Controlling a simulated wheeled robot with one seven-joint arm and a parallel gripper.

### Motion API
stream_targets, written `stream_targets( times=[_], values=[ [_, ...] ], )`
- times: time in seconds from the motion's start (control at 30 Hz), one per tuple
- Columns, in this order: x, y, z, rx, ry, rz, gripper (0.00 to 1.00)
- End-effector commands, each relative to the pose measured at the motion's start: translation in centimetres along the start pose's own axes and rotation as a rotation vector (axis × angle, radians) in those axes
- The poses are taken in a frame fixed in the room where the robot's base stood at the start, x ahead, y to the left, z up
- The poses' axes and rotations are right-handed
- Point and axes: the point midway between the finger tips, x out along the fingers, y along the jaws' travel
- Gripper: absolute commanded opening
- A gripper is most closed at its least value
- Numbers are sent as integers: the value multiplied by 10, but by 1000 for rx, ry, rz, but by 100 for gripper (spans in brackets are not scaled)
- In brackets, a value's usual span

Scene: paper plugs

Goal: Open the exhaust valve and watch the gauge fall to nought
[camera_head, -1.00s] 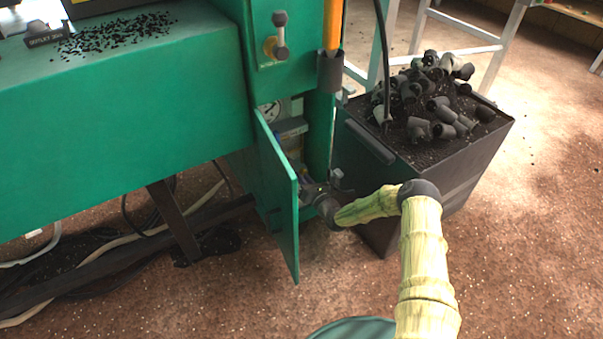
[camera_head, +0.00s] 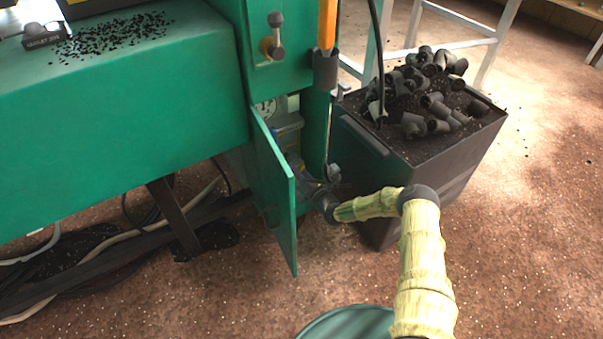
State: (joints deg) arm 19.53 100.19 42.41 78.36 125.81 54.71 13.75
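The green cabinet's narrow door (camera_head: 275,195) stands open. Inside, the round white gauge (camera_head: 268,107) shows partly past the door's upper edge; its needle is too small to read. Grey fittings with a blue part (camera_head: 289,129) sit below and right of the gauge. I cannot tell which of them is the exhaust valve. My gripper (camera_head: 312,183) is at the lower part of the opening, right of the door and below these fittings. The door and my wrist hide part of it, and whether its fingers are apart or closed is unclear.
A dark bin (camera_head: 425,155) heaped with grey plugs stands close on the right of my gripper. A green bench (camera_head: 120,120) is at left, with cables (camera_head: 110,255) on the floor beneath. A round green rim (camera_head: 350,322) shows at the bottom. The floor at right is clear.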

Motion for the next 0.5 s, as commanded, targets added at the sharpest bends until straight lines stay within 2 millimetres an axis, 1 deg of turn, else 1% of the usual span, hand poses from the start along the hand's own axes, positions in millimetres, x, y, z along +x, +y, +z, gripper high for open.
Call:
stream_targets(
  times=[0.33,0.5],
  values=[
    [0,1,3,-1,-4,1,35],
    [-13,2,4,0,-2,-2,35]
  ],
)
